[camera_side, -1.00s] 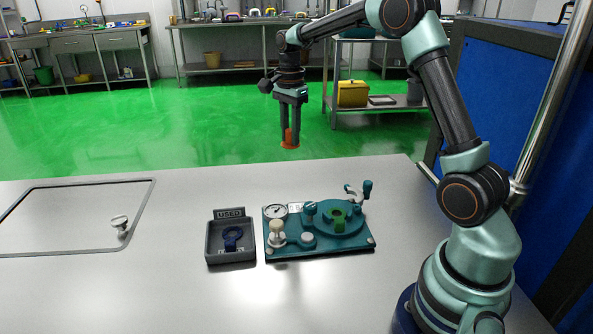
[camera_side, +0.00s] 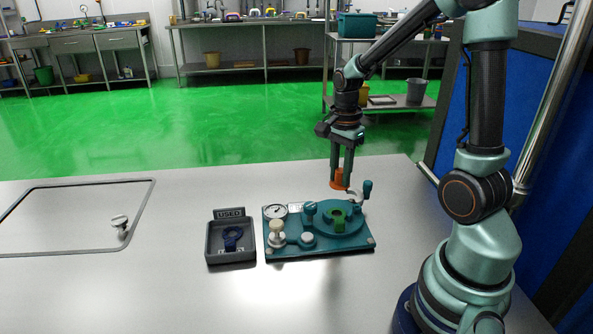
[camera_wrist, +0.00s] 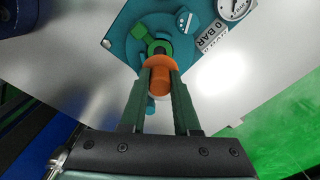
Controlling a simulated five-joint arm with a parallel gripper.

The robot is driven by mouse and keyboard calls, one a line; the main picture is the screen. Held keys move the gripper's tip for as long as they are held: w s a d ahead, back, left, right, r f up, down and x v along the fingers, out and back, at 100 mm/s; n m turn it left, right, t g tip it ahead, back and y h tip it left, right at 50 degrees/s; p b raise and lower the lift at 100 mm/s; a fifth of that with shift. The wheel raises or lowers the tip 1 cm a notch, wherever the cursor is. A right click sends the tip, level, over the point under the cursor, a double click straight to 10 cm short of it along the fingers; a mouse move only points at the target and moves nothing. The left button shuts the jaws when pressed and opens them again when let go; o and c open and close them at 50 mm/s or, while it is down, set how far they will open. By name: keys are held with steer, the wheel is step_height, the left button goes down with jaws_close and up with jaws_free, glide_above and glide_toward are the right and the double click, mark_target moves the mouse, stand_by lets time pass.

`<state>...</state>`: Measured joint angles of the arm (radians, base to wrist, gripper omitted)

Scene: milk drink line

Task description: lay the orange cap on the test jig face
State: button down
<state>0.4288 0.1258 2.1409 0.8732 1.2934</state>
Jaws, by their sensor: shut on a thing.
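The orange cap (camera_side: 338,180) is between the fingertips of my gripper (camera_side: 341,172), which is shut on it. The cap also shows in the wrist view (camera_wrist: 158,62), between the two fingers of my gripper (camera_wrist: 159,75). The teal test jig (camera_side: 318,244) stands on the table, with a round raised face (camera_side: 325,220) on its right part. A green piece (camera_side: 340,221) sits on the face; it also shows in the wrist view (camera_wrist: 159,45). The cap is held above and behind the face in the side view, apart from it as far as I can see.
A gauge (camera_side: 276,212), a pale knob (camera_side: 277,229) and a lever (camera_side: 367,188) rise from the jig. Left of it is a grey tray (camera_side: 212,257) marked USED with a blue ring piece (camera_side: 232,238) inside. The table's front is clear.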

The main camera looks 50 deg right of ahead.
mark_target(337, 213)
steer(key=shift+f, duration=4.05)
steer(key=shift+f, duration=0.2)
steer(key=c, duration=0.6)
jaws_free()
steer(key=shift+o, duration=0.2)
steer(key=shift+s, duration=0.1)
step_height(337, 213, up, 12)
steer(key=s+a+r+n+t, duration=0.1)
steer(key=a+r+n+t, duration=0.1)
steer(key=a+r+n, duration=0.2)
steer(key=s+a+r+n+t, duration=0.1)
steer(key=a+r+n+t, duration=0.2)
steer(key=a+n, duration=0.7)
steer(key=r+n, duration=0.1)
steer(key=n, duration=0.4)
steer(key=shift+s+a+r+n+t, duration=0.15)
steer(key=shift+s+r+n+t, duration=0.15)
steer(key=shift+r+n, duration=0.1)
